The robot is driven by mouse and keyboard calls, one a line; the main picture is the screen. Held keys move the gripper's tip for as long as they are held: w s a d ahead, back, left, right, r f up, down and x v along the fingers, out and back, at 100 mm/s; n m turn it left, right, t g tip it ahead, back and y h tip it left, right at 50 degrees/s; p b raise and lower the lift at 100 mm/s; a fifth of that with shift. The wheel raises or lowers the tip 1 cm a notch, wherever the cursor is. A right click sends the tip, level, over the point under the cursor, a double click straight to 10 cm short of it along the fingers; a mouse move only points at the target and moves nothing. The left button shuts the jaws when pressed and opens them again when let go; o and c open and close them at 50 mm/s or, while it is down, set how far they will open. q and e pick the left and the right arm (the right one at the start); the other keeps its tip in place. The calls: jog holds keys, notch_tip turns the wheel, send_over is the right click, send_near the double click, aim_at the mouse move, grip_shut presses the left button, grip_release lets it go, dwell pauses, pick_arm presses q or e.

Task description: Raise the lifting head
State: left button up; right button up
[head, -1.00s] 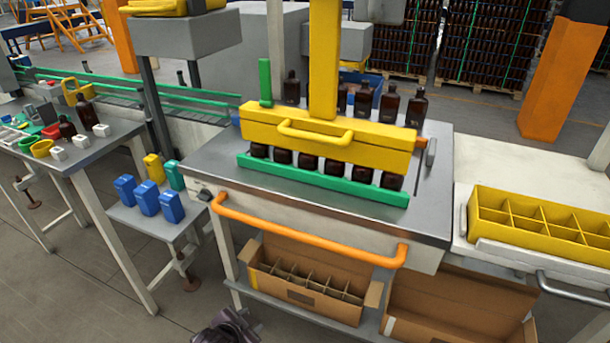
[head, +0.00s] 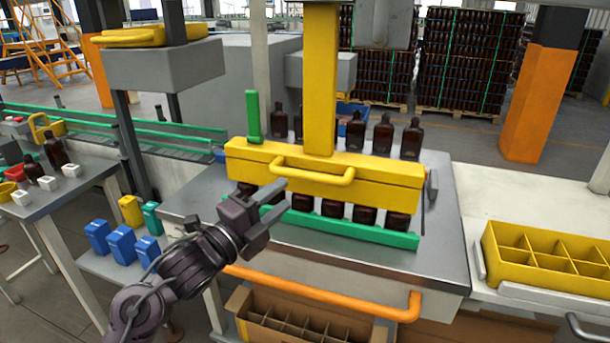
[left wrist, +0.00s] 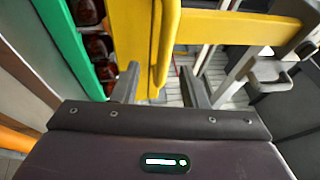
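The yellow lifting head (head: 235,165) is a wide block on a yellow column (head: 320,80), low over a row of amber bottles (head: 365,215) behind a green rail (head: 390,235). Its yellow bar handle (head: 330,178) sticks out in front. My left gripper (head: 279,199) is in front of the head, just below and left of the handle. In the left wrist view, its fingers (left wrist: 158,88) are apart with nothing gripped. The handle (left wrist: 166,45) lies ahead between them, seemingly not touched. My right gripper is not in view.
A yellow divided crate (head: 500,270) stands at the right. More amber bottles (head: 383,135) stand behind the head. Blue blocks (head: 121,244) sit on a low table at the left.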

aim_at(302, 178)
pick_arm(q)
jog(key=shift+m, duration=0.3)
jog(key=x, duration=0.2)
jog(key=p+x, duration=0.1)
jog(key=x, duration=0.1)
jog(key=p+x, duration=0.1)
jog(key=x, duration=0.2)
jog(key=shift+s+r, duration=0.15)
jog(key=shift+r, duration=0.25)
jog(key=shift+w+d, duration=0.4)
jog(key=shift+w, duration=0.05)
grip_shut()
jog(key=shift+p, duration=0.3)
